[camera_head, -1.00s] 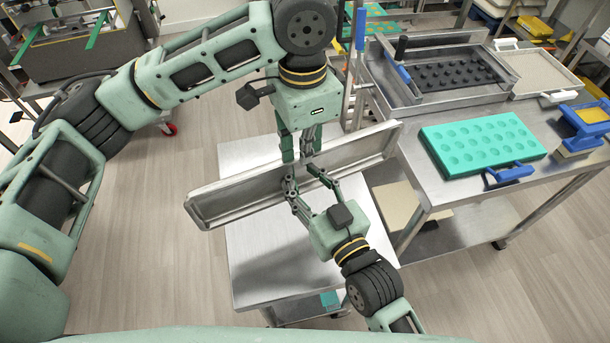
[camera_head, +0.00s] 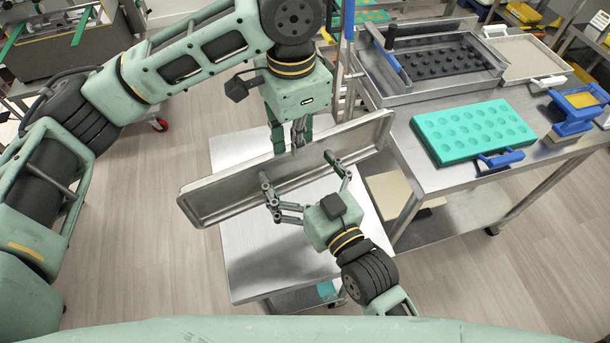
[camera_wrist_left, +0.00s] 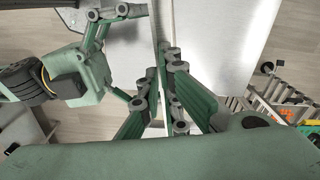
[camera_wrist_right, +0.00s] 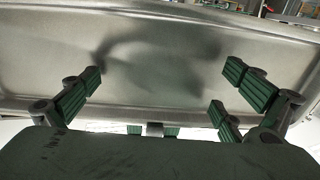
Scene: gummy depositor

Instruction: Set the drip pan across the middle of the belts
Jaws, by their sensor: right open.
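The drip pan (camera_head: 225,195) is a long, shallow grey metal tray, tilted up on its side above a low steel cart. My left gripper (camera_head: 299,140) is shut on its upper long edge near the middle; the left wrist view shows the pan edge-on between the fingers (camera_wrist_left: 165,75). My right gripper (camera_head: 305,180) is open in front of the pan's inner face, its fingers spread. In the right wrist view its fingers (camera_wrist_right: 160,95) stand apart with the pan's face (camera_wrist_right: 150,50) filling the background. I cannot tell whether they touch it.
The steel cart top (camera_head: 270,260) below is bare. A steel table (camera_head: 430,175) at right holds a teal mold (camera_head: 475,130), a black-studded tray (camera_head: 440,70) and a blue-handled tool (camera_head: 575,110). A grey machine with green bars (camera_head: 75,55) stands at upper left. Open floor lies between.

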